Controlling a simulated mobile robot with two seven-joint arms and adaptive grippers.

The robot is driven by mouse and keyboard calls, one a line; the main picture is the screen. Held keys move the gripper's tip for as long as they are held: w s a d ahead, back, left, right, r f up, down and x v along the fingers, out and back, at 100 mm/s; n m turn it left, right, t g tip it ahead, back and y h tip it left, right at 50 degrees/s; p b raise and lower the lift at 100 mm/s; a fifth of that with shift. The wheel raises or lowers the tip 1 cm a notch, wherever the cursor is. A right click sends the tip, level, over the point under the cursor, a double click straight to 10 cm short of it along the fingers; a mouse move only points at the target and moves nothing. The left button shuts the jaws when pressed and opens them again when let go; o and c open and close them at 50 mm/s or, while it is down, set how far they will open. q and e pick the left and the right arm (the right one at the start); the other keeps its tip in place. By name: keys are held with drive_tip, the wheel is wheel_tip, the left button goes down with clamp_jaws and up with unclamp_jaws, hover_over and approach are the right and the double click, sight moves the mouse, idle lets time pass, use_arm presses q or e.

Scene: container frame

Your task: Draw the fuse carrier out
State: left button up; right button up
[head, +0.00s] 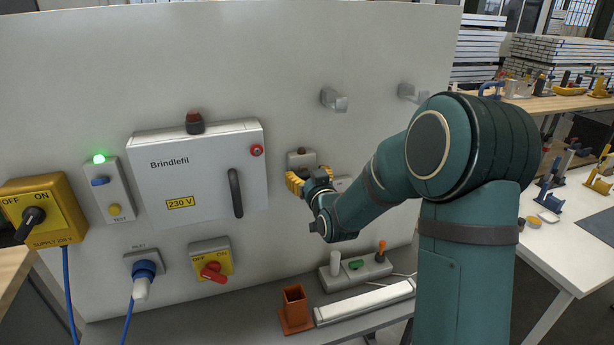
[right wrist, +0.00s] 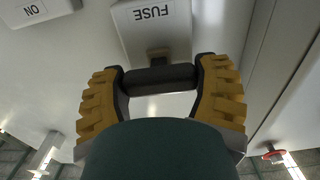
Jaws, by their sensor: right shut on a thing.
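The fuse carrier's dark crossbar handle (right wrist: 158,79) stands out from the box on a short brownish stem. My right gripper (head: 308,180), with yellow ribbed fingers, is shut on this handle, one finger at each end. Where the stem enters the box shows only partly. My left gripper is not in view.
The Brindlefil cabinet (head: 197,172) with its dark handle is left of my gripper. A red-handled switch (head: 211,262) and blue plug (head: 144,271) are lower left. Below are a shelf with an orange holder (head: 295,308) and a grey tray (head: 355,271). Two hooks (head: 334,99) project above.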

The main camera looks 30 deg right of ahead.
drive_tip(key=b+v, duration=0.1)
drive_tip(key=v, duration=0.1)
drive_tip(key=shift+s+a+f, duration=0.1)
drive_tip(key=shift+s, duration=0.2)
drive_tip(key=o, duration=1.2)
drive_tip(key=shift+s, duration=0.1)
drive_tip(key=shift+o, duration=0.7)
drive_tip(key=shift+s, duration=0.1)
drive_tip(key=v, duration=0.7)
drive_tip(key=shift+s, duration=0.25)
